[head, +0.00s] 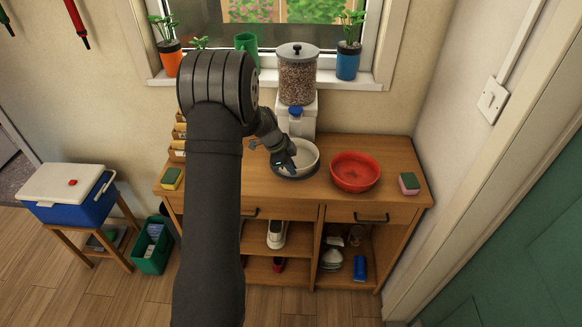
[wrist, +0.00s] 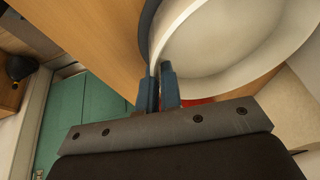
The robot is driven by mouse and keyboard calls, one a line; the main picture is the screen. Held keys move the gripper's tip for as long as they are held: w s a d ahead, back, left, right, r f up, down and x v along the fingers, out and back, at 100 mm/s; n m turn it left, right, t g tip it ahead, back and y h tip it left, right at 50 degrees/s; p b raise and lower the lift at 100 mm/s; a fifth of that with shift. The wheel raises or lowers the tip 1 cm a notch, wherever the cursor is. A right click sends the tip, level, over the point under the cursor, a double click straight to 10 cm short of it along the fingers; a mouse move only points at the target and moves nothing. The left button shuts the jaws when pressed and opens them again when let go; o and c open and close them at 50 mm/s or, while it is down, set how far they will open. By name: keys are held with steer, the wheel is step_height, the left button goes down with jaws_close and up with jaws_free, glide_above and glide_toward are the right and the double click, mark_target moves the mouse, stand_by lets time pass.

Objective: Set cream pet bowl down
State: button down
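The cream pet bowl (head: 306,155) is at the front of the feed dispenser (head: 297,80), over a dark round base (head: 300,176) on the wooden cabinet top. In the wrist view the bowl (wrist: 225,45) fills the upper right, with its rim running down between my two blue fingers. My gripper (head: 288,167) is at the bowl's near left rim; in the wrist view my gripper (wrist: 160,80) is closed with the rim between its fingers. I cannot tell whether the bowl's underside touches the dark base.
A red bowl (head: 356,171) stands just right of the cream bowl. A sponge (head: 409,183) lies at the right end of the cabinet top (head: 392,151), another sponge (head: 171,178) at the left. The windowsill with potted plants is behind. My arm hides part of the cabinet.

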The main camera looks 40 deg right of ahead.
steer(key=shift+f, duration=0.15)
steer(key=c, duration=1.6)
jaws_free()
steer(key=v, duration=1.2)
